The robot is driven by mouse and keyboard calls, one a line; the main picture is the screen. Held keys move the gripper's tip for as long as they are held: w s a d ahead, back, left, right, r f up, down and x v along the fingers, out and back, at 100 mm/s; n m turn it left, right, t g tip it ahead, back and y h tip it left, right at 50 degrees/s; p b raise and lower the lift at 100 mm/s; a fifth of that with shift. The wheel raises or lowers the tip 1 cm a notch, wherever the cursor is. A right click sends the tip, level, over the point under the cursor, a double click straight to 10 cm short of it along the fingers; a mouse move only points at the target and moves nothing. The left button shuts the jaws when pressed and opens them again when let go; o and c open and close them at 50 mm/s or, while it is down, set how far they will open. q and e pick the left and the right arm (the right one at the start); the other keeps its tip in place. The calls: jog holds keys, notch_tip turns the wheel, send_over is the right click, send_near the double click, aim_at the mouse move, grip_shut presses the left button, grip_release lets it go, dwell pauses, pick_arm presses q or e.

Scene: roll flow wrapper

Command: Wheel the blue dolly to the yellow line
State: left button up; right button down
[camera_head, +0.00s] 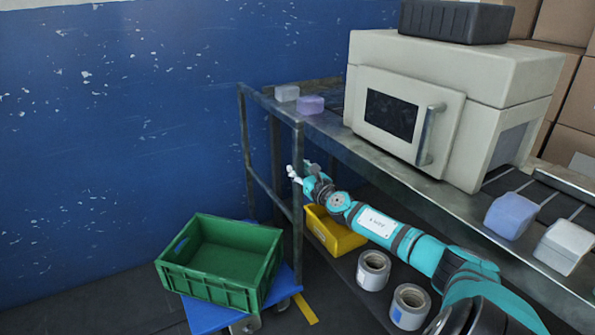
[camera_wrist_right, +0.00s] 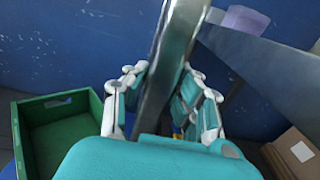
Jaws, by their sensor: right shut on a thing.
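The blue dolly (camera_head: 207,318) stands on the floor at the lower middle of the head view, with a green crate (camera_head: 222,262) on its deck. A grey metal push handle (camera_head: 270,106) rises from its right side. My right gripper (camera_head: 296,174) reaches in from the right at the near upright of this handle. In the right wrist view the grey bar (camera_wrist_right: 172,65) runs between the fingers, which are shut on it. A short piece of the yellow line (camera_head: 305,308) shows on the floor just right of the dolly. My left gripper is not in view.
A metal bench (camera_head: 385,165) with a beige machine (camera_head: 440,100) stands to the right, close to the handle. On its lower shelf are a yellow bin (camera_head: 334,236) and two film rolls (camera_head: 373,270). A blue wall (camera_head: 110,140) rises behind. Dark floor is open at lower left.

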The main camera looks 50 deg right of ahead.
aim_at(303, 141)
jog(key=c, duration=1.5)
grip_release()
jog(key=shift+d, duration=0.2)
jog(key=o, duration=0.5)
jog(key=shift+s+d, duration=0.15)
jog(key=shift+c, duration=0.2)
jog(key=shift+r, duration=0.5)
notch_tip(303, 141, up, 9)
jog(key=shift+f, duration=0.1)
